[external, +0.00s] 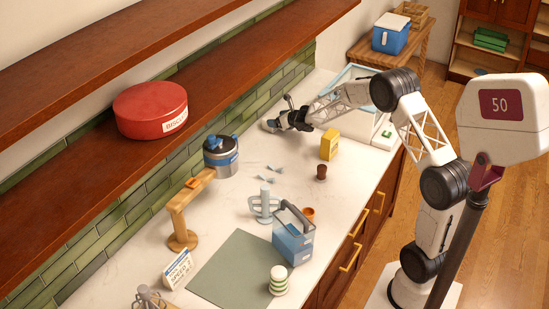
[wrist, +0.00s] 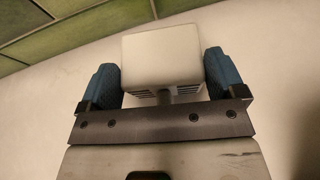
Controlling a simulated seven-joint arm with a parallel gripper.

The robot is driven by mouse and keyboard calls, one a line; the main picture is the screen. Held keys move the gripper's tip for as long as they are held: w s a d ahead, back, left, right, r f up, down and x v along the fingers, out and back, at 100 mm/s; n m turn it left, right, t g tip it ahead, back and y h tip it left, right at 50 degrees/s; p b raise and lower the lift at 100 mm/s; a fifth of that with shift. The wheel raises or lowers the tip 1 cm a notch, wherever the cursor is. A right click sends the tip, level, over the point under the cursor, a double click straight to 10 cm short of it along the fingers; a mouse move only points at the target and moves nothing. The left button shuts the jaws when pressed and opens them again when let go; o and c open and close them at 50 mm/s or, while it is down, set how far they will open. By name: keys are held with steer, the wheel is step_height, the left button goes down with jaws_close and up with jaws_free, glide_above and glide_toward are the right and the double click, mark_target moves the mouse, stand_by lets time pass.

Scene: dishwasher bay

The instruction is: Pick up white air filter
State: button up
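A white box-like thing with dark slots along its lower edge, likely the white air filter (wrist: 160,58), fills the space between my fingers in the wrist view. My gripper (wrist: 162,82) has its two blue fingers spread wide, one on each side of it. Only narrow gaps show beside it, and I see no clear grip. In the external view my gripper (external: 279,119) is low over the back of the counter near the green tiles. I cannot make out the white thing there against the pale counter.
A yellow box (external: 329,145), a brown cup (external: 321,172) and small grey pieces (external: 274,170) stand near my gripper. A grey canister (external: 220,157) is further left. A brown shelf with a red biscuit tin (external: 151,109) overhangs the counter's left side. A blue-grey caddy (external: 293,238) stands in front.

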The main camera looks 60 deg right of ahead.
steer(key=shift+c, duration=0.5)
steer(key=shift+r, duration=0.1)
steer(key=shift+s+r, duration=0.2)
steer(key=shift+r, duration=0.25)
step_height(320, 180, up, 10)
steer(key=s, duration=1.9)
steer(key=shift+s+r, duration=0.15)
steer(key=shift+s, duration=0.15)
